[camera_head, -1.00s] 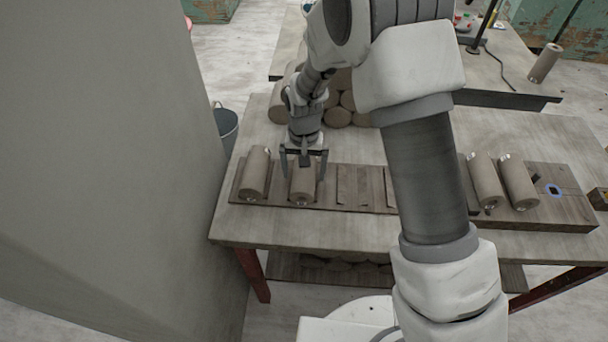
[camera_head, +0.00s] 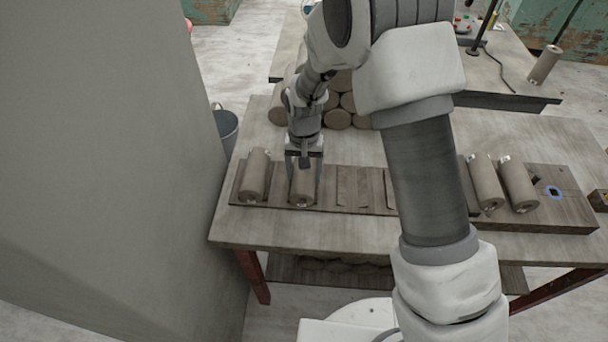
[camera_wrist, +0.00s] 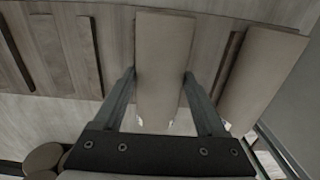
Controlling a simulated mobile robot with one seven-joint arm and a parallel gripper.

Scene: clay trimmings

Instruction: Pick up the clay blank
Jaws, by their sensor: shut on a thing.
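A grey-brown clay blank, a cylinder (camera_head: 302,187), lies in a slot of the wooden board (camera_head: 328,203) at the left of the table. My gripper (camera_head: 303,182) points down over it, with one finger on each side, and is shut on it. In the wrist view the blank (camera_wrist: 163,65) runs between the two fingers (camera_wrist: 159,80). It appears still down on the board. A second clay blank (camera_head: 254,176) lies to the left in the head view; it shows at the right of the wrist view (camera_wrist: 262,70).
Empty slots (camera_head: 354,187) lie to the right of the held blank. Two more cylinders (camera_head: 487,182) (camera_head: 518,182) rest on a board at the right. Stacked rolls (camera_head: 338,118) stand behind my gripper. A wall (camera_head: 110,150) rises close on the left, with a bucket (camera_head: 226,124) beside the table.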

